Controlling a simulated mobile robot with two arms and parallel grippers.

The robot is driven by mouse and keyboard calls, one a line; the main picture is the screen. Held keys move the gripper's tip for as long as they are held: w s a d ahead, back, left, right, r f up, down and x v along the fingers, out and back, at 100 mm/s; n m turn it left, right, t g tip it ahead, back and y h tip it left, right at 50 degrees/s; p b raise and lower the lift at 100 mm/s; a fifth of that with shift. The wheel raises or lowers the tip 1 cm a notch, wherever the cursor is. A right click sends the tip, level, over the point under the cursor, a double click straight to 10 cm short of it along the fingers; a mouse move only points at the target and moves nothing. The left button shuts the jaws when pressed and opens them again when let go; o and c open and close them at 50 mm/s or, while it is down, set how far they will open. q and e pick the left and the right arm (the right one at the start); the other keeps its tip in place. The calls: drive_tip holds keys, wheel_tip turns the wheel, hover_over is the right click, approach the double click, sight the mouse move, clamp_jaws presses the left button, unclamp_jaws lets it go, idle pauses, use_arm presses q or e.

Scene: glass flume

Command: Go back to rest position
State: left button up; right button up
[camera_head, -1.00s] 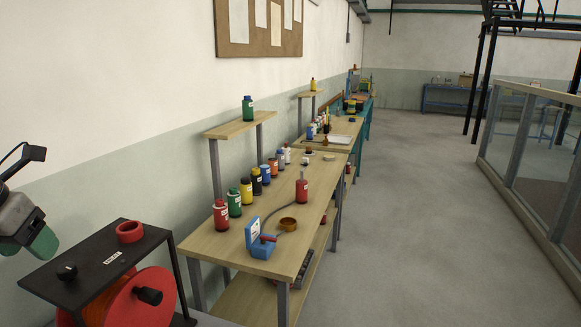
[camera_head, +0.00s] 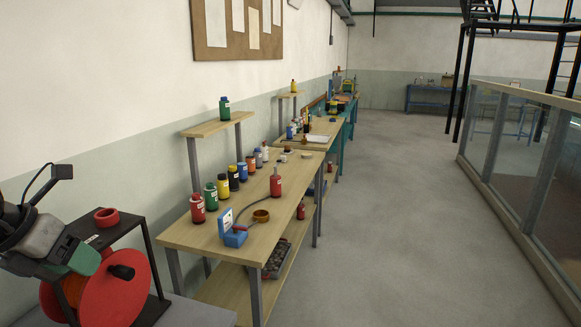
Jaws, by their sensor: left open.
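My left gripper (camera_head: 78,260), grey with green jaws, is at the lower left of the head view. It is open, with nothing seen between its jaws. It shows in front of the black stand (camera_head: 130,222) and overlaps the large red disc (camera_head: 112,292) in the picture; I cannot tell whether they touch. A red ring (camera_head: 106,217) lies on top of the stand. My right gripper is not in view.
A wooden bench (camera_head: 190,237) stands right of the stand, with a row of coloured bottles (camera_head: 223,187), a blue device (camera_head: 233,236) and a brown ring (camera_head: 261,216). A shelf (camera_head: 217,124) rises behind it. The grey floor (camera_head: 400,220) is clear up to the glass-walled flume (camera_head: 510,150).

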use_arm(q)
drive_tip(key=s+d+n+t+h, duration=0.1)
drive_tip(key=d+n+t+h, duration=0.45)
drive_tip(key=d+h, duration=1.2)
drive_tip(key=s+a+f+n+t+y, duration=0.1)
drive_tip(key=a+f+n+t+y, duration=0.25)
drive_tip(key=f+n+y, duration=0.85)
drive_tip(key=s+a+f+n+t+y, duration=0.15)
drive_tip(key=a+f+n+y, duration=0.35)
drive_tip(key=n+y, duration=0.75)
drive_tip(key=s+d+f+n+g+h, duration=0.25)
drive_tip(key=s+f+g, duration=0.35)
drive_tip(key=s+f, duration=0.3)
drive_tip(key=s+d+f+n+g+h, duration=0.1)
drive_tip(key=s+d+f+n+g, duration=0.1)
drive_tip(key=s+f+n+g, duration=0.5)
drive_tip(key=s+f+m, duration=0.2)
drive_tip(key=f, duration=1.1)
drive_tip(key=s+f+m, duration=0.2)
drive_tip(key=f, duration=1.1)
drive_tip(key=s+a+f+g, duration=0.1)
drive_tip(key=s+a+f, duration=0.2)
drive_tip(key=s+f, duration=1.3)
drive_tip(key=shift+f, duration=0.2)
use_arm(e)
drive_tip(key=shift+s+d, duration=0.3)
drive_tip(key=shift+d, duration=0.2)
